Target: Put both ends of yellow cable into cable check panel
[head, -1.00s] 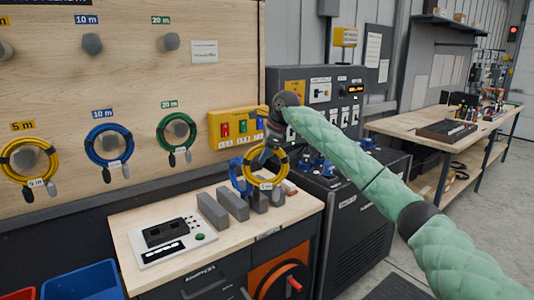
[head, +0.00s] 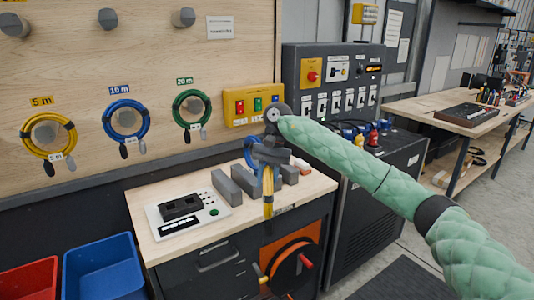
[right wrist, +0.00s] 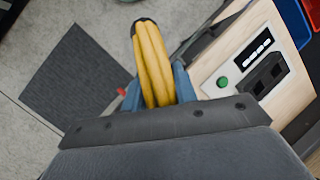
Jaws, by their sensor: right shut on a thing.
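My right gripper (head: 268,158) is shut on a coiled yellow cable (head: 268,195), which hangs edge-on above the bench's front edge. In the right wrist view the yellow cable (right wrist: 153,65) shows as a bundle of strands between the fingers. Its plug ends cannot be made out. The cable check panel (head: 158,222) seems to be the pale box with dark sockets and a green button on the bench, left of the gripper. It also shows in the right wrist view (right wrist: 226,84), right of the cable. My left gripper is not in view.
Grey blocks (head: 228,188) stand beside the panel, close behind the held cable. Another yellow coil (head: 70,140), a blue coil (head: 97,117) and a green coil (head: 177,113) hang on the board. Blue (head: 100,268) and red (head: 28,280) bins are at lower left.

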